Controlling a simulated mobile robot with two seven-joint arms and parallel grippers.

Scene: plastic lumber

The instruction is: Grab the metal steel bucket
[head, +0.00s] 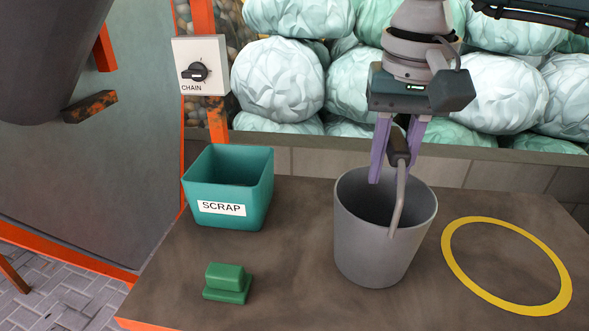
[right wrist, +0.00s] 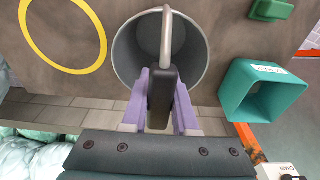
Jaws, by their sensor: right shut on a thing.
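The grey metal bucket (head: 370,245) is upright at the middle right of the tabletop, its mouth facing up. I cannot tell whether its base touches the table. My right gripper (head: 394,165) comes down from above with its purple fingers on either side of the dark grip (head: 398,146) of the bucket's raised handle, and it is shut on that handle. In the right wrist view the fingers (right wrist: 162,88) close around the dark grip, with the bucket's open mouth (right wrist: 125,55) behind; the bucket looks empty. My left gripper is not in view.
A teal SCRAP bin (head: 195,223) stands to the left of the bucket. A green block (head: 228,283) lies at the front left. A yellow ring (head: 455,273) marks a clear patch of table on the right. A CHAIN switch box (head: 207,52) and pale bales (head: 277,78) are behind.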

